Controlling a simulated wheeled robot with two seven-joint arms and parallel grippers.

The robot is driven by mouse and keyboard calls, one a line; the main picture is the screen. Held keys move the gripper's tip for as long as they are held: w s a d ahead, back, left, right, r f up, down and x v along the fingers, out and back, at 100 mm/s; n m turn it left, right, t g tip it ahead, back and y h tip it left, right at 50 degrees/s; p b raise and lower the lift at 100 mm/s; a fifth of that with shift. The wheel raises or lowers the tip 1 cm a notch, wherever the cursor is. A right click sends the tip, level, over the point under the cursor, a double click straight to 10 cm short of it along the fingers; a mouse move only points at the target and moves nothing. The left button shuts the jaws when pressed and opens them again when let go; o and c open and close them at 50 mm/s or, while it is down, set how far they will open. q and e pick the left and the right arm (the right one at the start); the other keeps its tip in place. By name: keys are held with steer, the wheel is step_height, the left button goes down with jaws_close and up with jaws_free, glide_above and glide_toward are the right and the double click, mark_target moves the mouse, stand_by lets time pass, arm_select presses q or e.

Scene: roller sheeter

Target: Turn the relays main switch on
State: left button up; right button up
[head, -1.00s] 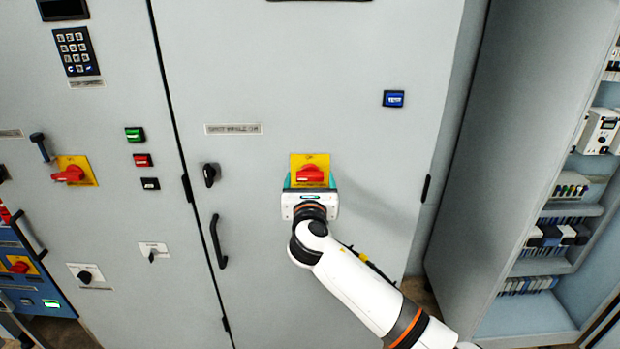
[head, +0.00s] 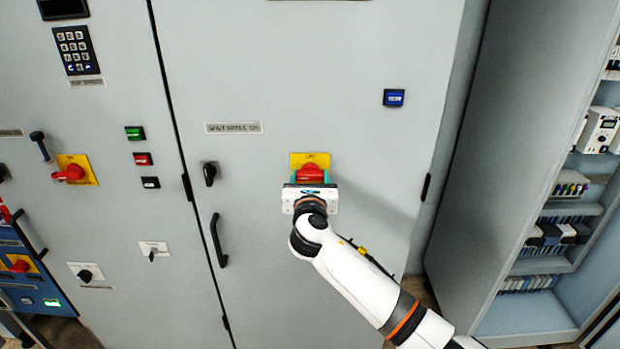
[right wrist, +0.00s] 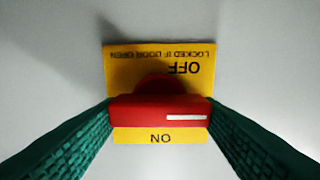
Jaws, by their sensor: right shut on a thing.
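The red rotary switch handle (head: 310,172) sits on a yellow plate (head: 310,158) on the grey cabinet door. In the right wrist view the red handle (right wrist: 160,110) lies crosswise, with a white mark on its right part. The yellow plate (right wrist: 160,64) reads OFF and ON, upside down in that view. My right gripper (head: 310,180) is at the switch, its green ridged fingers (right wrist: 160,112) closed on both ends of the handle. My left gripper is not in view.
A black door handle (head: 217,240) and a black knob (head: 209,173) are left of the switch. A blue button (head: 394,98) is at upper right. Another red switch (head: 68,173) is on the left cabinet. An open cabinet (head: 540,230) stands at right.

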steer(key=shift+m, duration=0.3)
steer(key=m, duration=0.4)
steer(key=shift+f+b, duration=0.1)
steer(key=shift+b, duration=0.25)
steer(key=m+b, duration=0.1)
steer(key=m, duration=0.2)
steer(key=shift+d+m, duration=0.1)
steer(key=shift+m, duration=0.2)
steer(key=m+b, duration=0.2)
steer(key=m, duration=0.3)
steer(key=shift+d+f, duration=0.1)
steer(key=shift+f, duration=0.05)
steer(key=shift+m+b, duration=0.7)
steer(key=shift+m, duration=1.5)
steer(key=o, duration=1)
steer(key=shift+s, duration=0.1)
steer(key=s+b, duration=0.1)
steer(key=s, duration=1)
steer(key=shift+s, duration=0.4)
